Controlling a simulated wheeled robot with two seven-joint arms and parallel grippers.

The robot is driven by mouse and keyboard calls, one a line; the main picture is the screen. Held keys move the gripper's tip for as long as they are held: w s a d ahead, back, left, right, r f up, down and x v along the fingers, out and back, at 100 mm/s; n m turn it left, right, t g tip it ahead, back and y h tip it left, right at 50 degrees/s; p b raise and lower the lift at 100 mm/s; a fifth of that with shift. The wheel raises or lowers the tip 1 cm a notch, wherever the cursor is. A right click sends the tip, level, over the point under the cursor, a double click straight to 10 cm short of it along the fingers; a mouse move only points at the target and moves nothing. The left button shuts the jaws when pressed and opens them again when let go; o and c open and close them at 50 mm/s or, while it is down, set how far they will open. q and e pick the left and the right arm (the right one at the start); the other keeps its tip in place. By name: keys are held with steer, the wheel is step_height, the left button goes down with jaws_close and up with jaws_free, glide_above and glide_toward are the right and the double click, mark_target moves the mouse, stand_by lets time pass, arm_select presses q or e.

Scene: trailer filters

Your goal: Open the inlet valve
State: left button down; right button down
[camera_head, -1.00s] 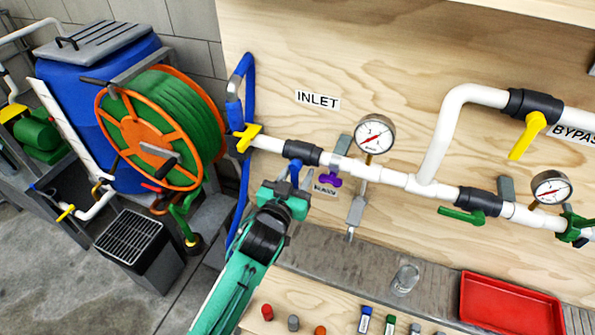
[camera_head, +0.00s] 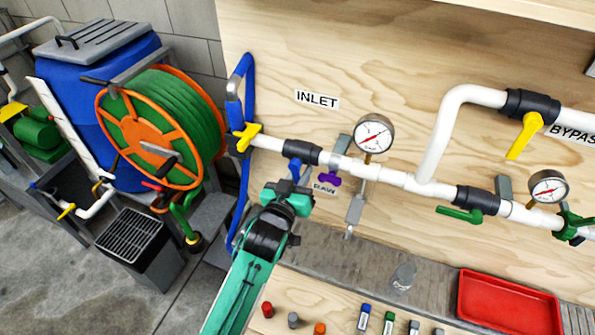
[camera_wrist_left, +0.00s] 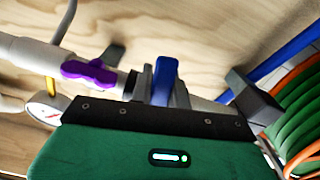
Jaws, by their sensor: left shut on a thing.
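The inlet valve (camera_head: 302,152) is a dark body on the white pipe below the INLET label (camera_head: 317,99). Its blue handle (camera_head: 294,168) points down from the body, across the pipe. My left gripper (camera_head: 290,187) is at the handle from below, shut on it. In the left wrist view the blue handle (camera_wrist_left: 165,78) stands between the grey fingers. The fingers hide the handle's lower part. My right gripper is not in view.
A purple handle (camera_head: 328,180) and a pressure gauge (camera_head: 374,134) sit just right of the inlet valve. A yellow handle (camera_head: 247,137) is at the pipe's left end. A red tray (camera_head: 508,302) and several small items lie on the bench below.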

arm_select(q)
steer(key=n, duration=0.2)
steer(key=d+n+p, duration=0.1)
steer(key=shift+s+r, duration=0.2)
steer(key=shift+r, duration=0.05)
steer(key=c, duration=1.3)
jaws_free()
steer(key=shift+c, duration=0.2)
steer(key=shift+r, duration=0.1)
